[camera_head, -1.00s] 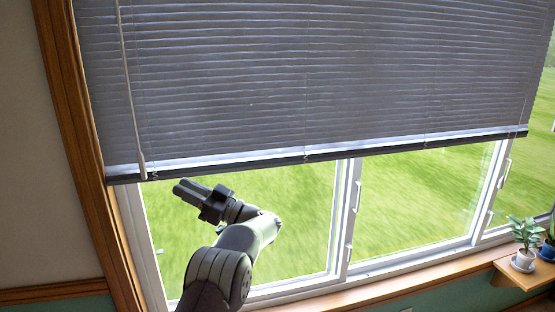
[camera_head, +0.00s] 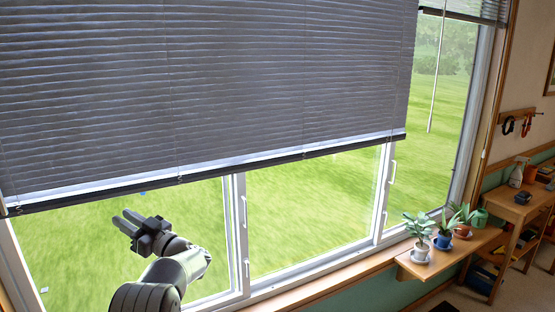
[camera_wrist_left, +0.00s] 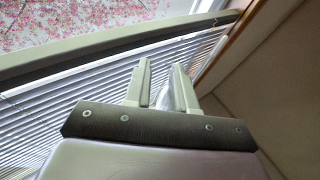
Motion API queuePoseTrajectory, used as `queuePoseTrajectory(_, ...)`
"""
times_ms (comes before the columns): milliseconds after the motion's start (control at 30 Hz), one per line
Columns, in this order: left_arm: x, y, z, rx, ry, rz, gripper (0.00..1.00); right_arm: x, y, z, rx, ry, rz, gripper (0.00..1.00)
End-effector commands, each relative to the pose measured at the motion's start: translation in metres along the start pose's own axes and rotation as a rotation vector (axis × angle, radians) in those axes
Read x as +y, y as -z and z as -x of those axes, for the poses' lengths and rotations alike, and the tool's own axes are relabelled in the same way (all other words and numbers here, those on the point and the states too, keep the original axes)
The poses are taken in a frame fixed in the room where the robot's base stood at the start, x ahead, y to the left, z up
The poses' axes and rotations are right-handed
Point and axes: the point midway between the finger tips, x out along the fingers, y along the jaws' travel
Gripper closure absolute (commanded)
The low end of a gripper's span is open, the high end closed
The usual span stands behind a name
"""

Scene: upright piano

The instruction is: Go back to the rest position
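My left gripper (camera_head: 124,218) is raised in front of the window, just below the lower edge of the grey blind (camera_head: 210,90). Its two fingers point up and left, with a gap between them. In the left wrist view, the fingers (camera_wrist_left: 162,76) stand apart with nothing held between them, and blind slats (camera_wrist_left: 75,115) show behind. I cannot tell how far the fingers are from the blind. My right gripper is in neither view.
Window panes (camera_head: 310,215) show grass outside. A wooden ledge (camera_head: 455,262) at the right holds several potted plants (camera_head: 420,230). A wooden shelf unit (camera_head: 512,210) with items stands further right.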

Motion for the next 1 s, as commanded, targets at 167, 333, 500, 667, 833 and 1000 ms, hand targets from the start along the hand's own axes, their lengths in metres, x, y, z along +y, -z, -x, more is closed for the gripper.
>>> queuePoseTrajectory(167,0.048,-0.041,0.025,-0.158,-0.327,0.031,0.75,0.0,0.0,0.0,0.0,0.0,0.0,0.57)
queuePoseTrajectory(333,0.074,-0.089,0.095,-0.475,-0.7,0.009,0.75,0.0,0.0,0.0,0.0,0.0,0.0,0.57)
queuePoseTrajectory(500,0.016,-0.13,0.214,-0.981,-1.002,-0.164,0.75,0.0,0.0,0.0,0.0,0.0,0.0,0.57)
queuePoseTrajectory(667,-0.119,-0.132,0.309,-1.418,-1.083,-0.466,0.75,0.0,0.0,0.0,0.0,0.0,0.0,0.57)
queuePoseTrajectory(833,-0.248,-0.106,0.352,-1.625,-1.079,-0.762,0.75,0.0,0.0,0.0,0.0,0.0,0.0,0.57)
queuePoseTrajectory(1000,-0.284,-0.081,0.356,-1.573,-1.119,-0.797,0.75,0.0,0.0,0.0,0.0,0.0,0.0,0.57)
